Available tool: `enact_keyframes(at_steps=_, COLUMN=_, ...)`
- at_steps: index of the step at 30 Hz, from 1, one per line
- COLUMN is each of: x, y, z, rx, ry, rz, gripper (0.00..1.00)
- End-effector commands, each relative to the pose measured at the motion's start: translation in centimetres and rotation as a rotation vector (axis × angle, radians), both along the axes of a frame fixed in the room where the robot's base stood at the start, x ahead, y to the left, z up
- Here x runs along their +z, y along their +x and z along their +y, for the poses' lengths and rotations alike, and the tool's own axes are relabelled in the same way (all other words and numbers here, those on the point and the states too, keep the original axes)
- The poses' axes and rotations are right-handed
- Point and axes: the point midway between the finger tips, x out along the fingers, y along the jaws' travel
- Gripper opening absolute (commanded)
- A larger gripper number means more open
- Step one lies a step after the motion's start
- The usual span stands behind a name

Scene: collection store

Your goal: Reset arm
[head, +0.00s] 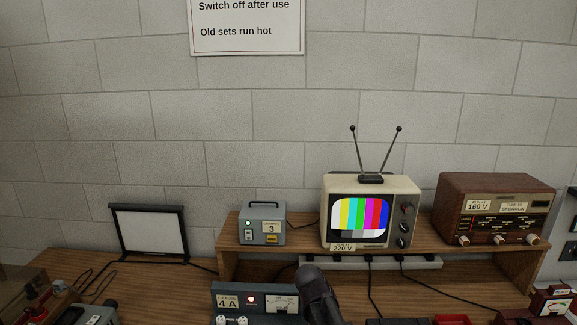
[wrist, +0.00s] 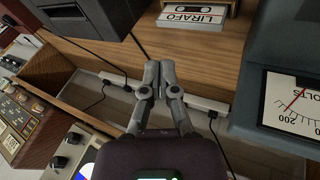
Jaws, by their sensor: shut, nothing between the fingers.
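My gripper (wrist: 158,75) is shut and empty in the wrist view, its two grey fingertips together above the wooden bench (wrist: 185,70). In the head view a dark part of my arm (head: 317,290) rises from the bottom edge, in front of the shelf and below the television; the fingertips are hard to make out there.
A television (head: 370,210) showing colour bars, a wooden radio (head: 493,205) and a grey box (head: 262,223) stand on the shelf. A power strip (head: 425,262) with cables lies below. A volt meter (wrist: 292,105) and a cassette (wrist: 191,20) are near my gripper. A small screen (head: 150,232) stands left.

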Motion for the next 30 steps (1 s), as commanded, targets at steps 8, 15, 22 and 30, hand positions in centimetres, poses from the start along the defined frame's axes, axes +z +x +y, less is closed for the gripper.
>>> enact_keyframes(at_steps=8, x=-2.0, y=-7.3, z=-3.3, rx=0.080, ry=0.272, rz=0.177, gripper=0.00)
enact_keyframes(at_steps=15, x=-2.3, y=-10.2, z=-3.7, rx=0.149, ry=0.421, rz=0.228, gripper=0.00)
enact_keyframes(at_steps=22, x=-2.3, y=-10.5, z=-3.7, rx=0.162, ry=0.447, rz=0.235, gripper=0.00)
enact_keyframes(at_steps=30, x=-2.3, y=-10.5, z=-3.7, rx=0.162, ry=0.446, rz=0.233, gripper=0.00)
